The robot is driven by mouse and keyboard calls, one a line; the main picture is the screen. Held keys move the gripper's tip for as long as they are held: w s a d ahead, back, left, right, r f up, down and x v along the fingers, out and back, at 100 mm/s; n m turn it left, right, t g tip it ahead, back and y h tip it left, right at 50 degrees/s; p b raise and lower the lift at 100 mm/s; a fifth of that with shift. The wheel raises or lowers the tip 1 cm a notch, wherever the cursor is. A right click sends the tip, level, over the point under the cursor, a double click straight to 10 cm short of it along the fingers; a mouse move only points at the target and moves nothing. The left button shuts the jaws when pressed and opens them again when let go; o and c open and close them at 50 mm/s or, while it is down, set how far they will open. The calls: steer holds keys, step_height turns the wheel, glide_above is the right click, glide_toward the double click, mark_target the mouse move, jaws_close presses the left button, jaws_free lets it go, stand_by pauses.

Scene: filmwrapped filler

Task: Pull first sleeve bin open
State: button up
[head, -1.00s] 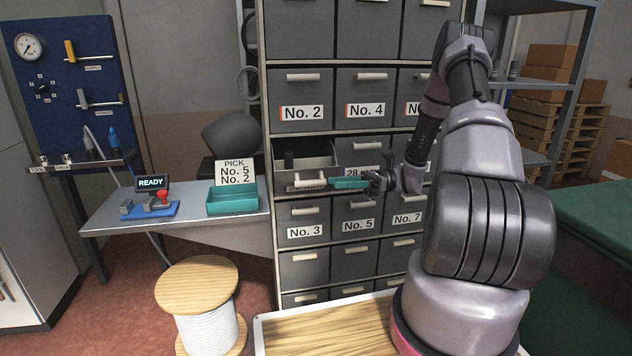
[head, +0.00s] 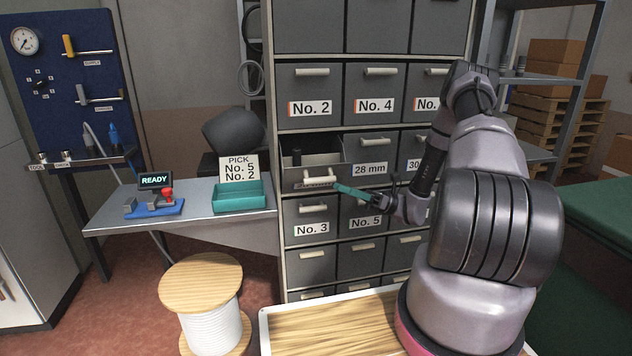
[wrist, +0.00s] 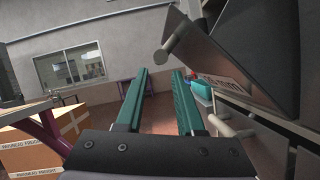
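The grey drawer cabinet has a pulled-out bin (head: 298,172) in its middle row, left column. Dark items show inside it, and its label is not readable. Its pale handle (head: 321,178) is at the front. My gripper (head: 338,187) has its teal fingers pointing left, their tips close to the right end of that handle; contact cannot be told. In the wrist view the fingers (wrist: 158,80) are apart with nothing between them, and a bin front with a handle (wrist: 170,52) is above right. Bin No. 5 (head: 350,228) and bin No. 2 (head: 311,88) are shut.
A card (head: 239,170) reads "PICK No. 5 No. 2" behind a teal tray (head: 238,197) on the side bench. A wooden-topped spool (head: 201,284) stands on the floor before it. Bin No. 3 (head: 310,210) is shut below the open bin.

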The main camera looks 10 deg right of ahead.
mark_target(317, 180)
steer(key=x, duration=0.8)
steer(key=shift+a, duration=0.25)
steer(key=shift+r, duration=0.1)
jaws_close()
stand_by(0.9)
